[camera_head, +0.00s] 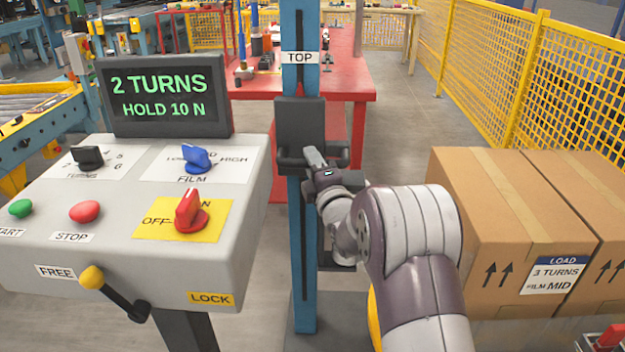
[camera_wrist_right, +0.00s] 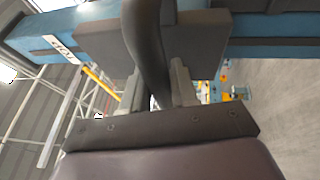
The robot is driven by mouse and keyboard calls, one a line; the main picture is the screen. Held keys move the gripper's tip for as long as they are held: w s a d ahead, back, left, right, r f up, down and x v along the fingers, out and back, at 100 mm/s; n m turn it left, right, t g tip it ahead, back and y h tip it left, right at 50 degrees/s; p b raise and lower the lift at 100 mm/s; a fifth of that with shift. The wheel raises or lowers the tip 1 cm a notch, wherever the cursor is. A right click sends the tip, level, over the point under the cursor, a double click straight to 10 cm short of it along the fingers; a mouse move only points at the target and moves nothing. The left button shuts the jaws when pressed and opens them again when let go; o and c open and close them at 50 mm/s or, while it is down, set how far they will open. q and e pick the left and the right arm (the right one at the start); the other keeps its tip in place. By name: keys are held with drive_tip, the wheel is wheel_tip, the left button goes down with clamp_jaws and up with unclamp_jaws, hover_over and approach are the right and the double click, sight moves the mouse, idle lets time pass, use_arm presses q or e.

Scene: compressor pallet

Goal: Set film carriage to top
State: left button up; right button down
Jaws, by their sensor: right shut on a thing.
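The film carriage (camera_head: 300,124) is a dark grey block on a blue upright mast (camera_head: 299,225), with a dark handle bar across its lower front. It sits below the white TOP label (camera_head: 300,57), with a stretch of bare mast between them. My right gripper (camera_head: 316,163) is at the carriage's handle. In the right wrist view the gripper (camera_wrist_right: 158,92) is shut on the dark handle bar (camera_wrist_right: 148,45), which passes between its fingers. The carriage also shows there behind the fingers (camera_wrist_right: 195,45). My left gripper is out of view.
A control console (camera_head: 130,260) stands left of the mast, with knobs, buttons and a yellow-knobbed lever (camera_head: 115,290) between FREE and LOCK labels. Its display (camera_head: 165,97) reads 2 TURNS, HOLD 10 N. Cardboard boxes (camera_head: 480,220) stand at right, labelled 3 TURNS, FILM MID. A red table (camera_head: 345,80) is behind.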

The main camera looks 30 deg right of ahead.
drive_tip(key=shift+r+p, duration=0.45)
drive_tip(key=shift+r, duration=1.5)
drive_tip(key=c, duration=1)
unclamp_jaws()
drive_tip(key=shift+o, duration=0.2)
drive_tip(key=shift+f, duration=0.1)
drive_tip(key=v, duration=1.2)
drive_tip(key=shift+s+p, duration=0.35)
drive_tip(key=shift+p, duration=0.1)
